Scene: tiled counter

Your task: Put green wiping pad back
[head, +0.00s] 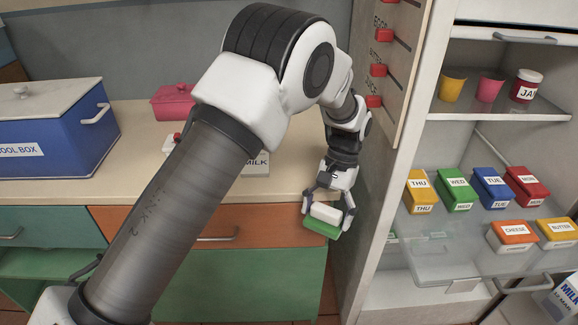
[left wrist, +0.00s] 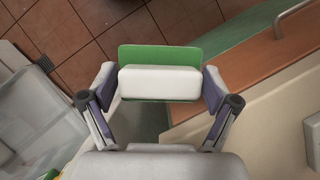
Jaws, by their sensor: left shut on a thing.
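The green wiping pad (head: 322,228) with its white block-shaped top hangs in my left gripper (head: 327,207). It is in front of the counter's right end, beside the fridge's side wall and off the countertop. In the left wrist view the pad's green base (left wrist: 155,56) shows beyond its white top (left wrist: 160,82), which lies between the two fingers. My left gripper (left wrist: 159,100) is shut on it, one finger at each end. My right gripper is in neither view.
An open fridge (head: 400,200) stands at right, with labelled boxes on a glass shelf (head: 425,255). An orange drawer (head: 270,225) is below. Red sliders (head: 378,70) line a panel.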

